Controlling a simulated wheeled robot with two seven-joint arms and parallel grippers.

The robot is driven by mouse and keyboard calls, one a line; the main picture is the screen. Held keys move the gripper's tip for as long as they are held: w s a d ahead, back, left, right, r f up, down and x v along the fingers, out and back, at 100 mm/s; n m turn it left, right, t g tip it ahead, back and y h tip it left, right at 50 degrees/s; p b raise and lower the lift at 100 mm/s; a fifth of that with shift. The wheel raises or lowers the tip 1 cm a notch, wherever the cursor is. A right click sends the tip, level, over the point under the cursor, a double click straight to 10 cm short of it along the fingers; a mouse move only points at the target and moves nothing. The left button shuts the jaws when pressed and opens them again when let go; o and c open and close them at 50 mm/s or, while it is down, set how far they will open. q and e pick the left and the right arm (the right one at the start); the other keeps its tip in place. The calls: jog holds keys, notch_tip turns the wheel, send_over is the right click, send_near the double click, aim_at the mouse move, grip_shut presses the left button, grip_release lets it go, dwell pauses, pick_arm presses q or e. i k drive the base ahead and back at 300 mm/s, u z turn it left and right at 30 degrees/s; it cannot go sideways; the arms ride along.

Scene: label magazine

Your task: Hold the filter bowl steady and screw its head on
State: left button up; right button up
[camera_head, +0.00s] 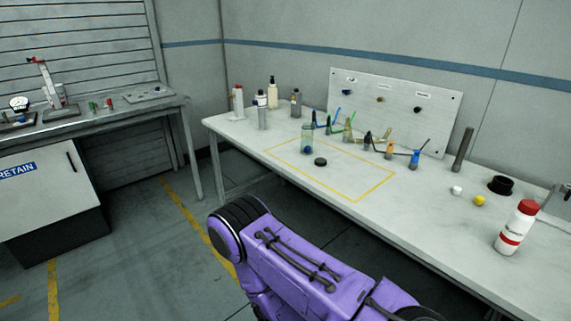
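A clear greenish cylinder that looks like the filter bowl (307,139) stands upright on the white table, inside the yellow outline near its back edge. Something dark blue shows at its bottom. A small dark round piece, perhaps the head (321,162), lies on the table just in front and to the right of the bowl, apart from it. My purple arm fills the lower middle of the view, below the table's front edge. Neither gripper's fingers show.
The table (237,128) holds bottles (272,92) at back left, several coloured fittings before a grey panel (437,131), a dark upright rod (463,149), a black cup (500,185) and a red-capped white bottle (515,228) at right. The outlined area is mostly clear.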

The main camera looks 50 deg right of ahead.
aim_at(307, 131)
jog(key=i, duration=1.5)
jog(key=z, duration=1.25)
jog(key=i, duration=0.75)
jog(key=z, duration=0.85)
